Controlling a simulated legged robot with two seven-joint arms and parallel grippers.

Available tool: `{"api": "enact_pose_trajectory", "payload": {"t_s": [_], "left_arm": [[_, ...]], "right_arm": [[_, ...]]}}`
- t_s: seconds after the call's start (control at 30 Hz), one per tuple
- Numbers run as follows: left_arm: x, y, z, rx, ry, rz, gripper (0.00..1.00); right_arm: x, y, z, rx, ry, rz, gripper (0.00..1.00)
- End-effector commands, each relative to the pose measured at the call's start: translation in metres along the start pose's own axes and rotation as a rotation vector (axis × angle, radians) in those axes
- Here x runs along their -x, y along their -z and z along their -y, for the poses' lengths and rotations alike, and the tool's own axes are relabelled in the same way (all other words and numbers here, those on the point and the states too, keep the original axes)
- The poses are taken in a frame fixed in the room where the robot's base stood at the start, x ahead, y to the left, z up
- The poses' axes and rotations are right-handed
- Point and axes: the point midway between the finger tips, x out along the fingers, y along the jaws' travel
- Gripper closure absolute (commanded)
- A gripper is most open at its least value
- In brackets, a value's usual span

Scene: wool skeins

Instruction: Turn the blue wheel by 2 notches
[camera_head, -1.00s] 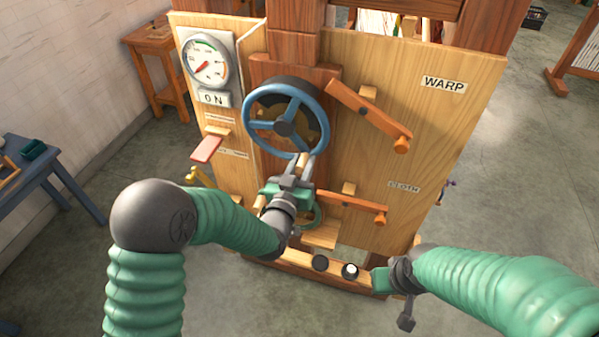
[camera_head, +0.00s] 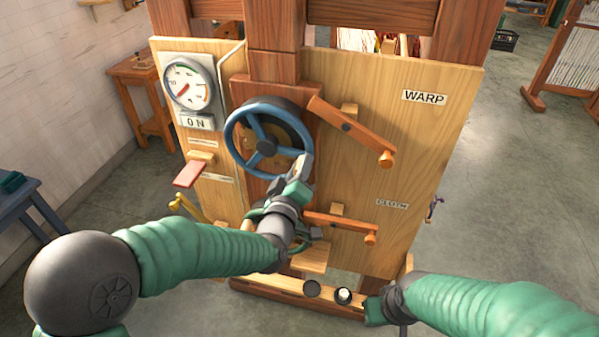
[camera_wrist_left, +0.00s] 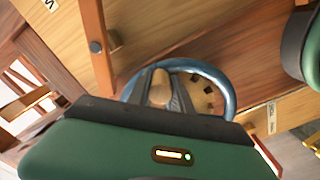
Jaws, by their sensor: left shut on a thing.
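The blue wheel (camera_head: 231,149) is mounted on the upright wooden post of the machine, with a dark hub and spokes. My left gripper (camera_head: 302,168) is at the wheel's lower right rim, its fingers shut on a pale wooden knob. In the left wrist view the knob (camera_wrist_left: 160,88) shows between the two dark fingers, in front of the blue wheel (camera_wrist_left: 232,97). The fingers hide part of the rim. My right gripper (camera_head: 374,310) is low at the right, near the machine's bottom rail; its fingers do not show clearly.
An orange lever (camera_head: 350,130) is right of the wheel, and a second orange lever (camera_head: 340,226) is below it, close to my left wrist. A gauge (camera_head: 187,88) and a red paddle (camera_head: 189,174) are at the left. Black and white knobs (camera_head: 343,295) sit on the bottom rail.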

Motion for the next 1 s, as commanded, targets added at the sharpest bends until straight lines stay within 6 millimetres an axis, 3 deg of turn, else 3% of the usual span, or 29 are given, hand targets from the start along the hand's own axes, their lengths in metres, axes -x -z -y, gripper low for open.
{"api": "enact_pose_trajectory", "payload": {"t_s": [0.57,0.6,0.73,1.0], "left_arm": [[-0.0015,0.0074,-0.0064,0.034,-0.008,-0.012,1.00],[-0.0015,0.0075,-0.0064,0.034,-0.008,-0.013,0.70],[-0.0014,0.0063,-0.0052,0.034,-0.005,-0.010,0.53],[-0.0017,0.0044,-0.0030,0.034,-0.002,-0.005,0.52]], "right_arm": [[-0.0005,-0.0001,0.0000,0.000,0.000,0.000,1.00],[-0.0005,-0.0001,0.0000,0.000,0.000,0.000,1.00],[-0.0005,-0.0001,0.0000,0.000,0.000,0.000,1.00],[-0.0009,-0.0002,0.0000,0.000,0.000,0.000,1.00]]}}
